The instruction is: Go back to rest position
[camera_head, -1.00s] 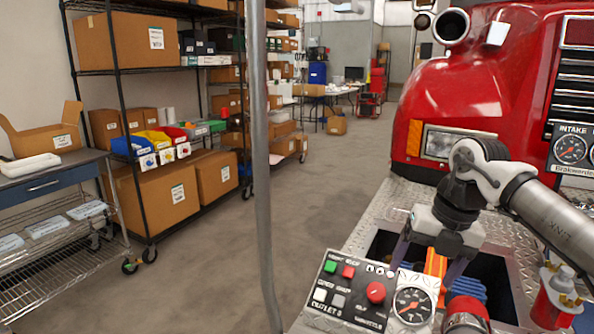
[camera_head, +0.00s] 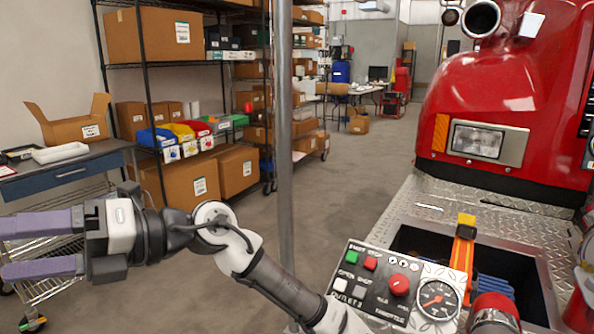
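My gripper (camera_head: 40,244) is at the left of the head view, with its two purple fingers pointing left. The fingers are spread apart with nothing between them. My arm reaches across the lower part of the view, from the bottom middle to the left. The gripper appears in front of the wire cart and the shelf's lower boxes, and I see no contact with them.
A control panel (camera_head: 385,283) with a gauge stands at the lower right. Behind it, an orange and yellow part (camera_head: 464,250) rises from a recess in the metal deck (camera_head: 425,207). A grey pole (camera_head: 285,130) stands mid-view. Floor (camera_head: 345,185) beyond it is clear.

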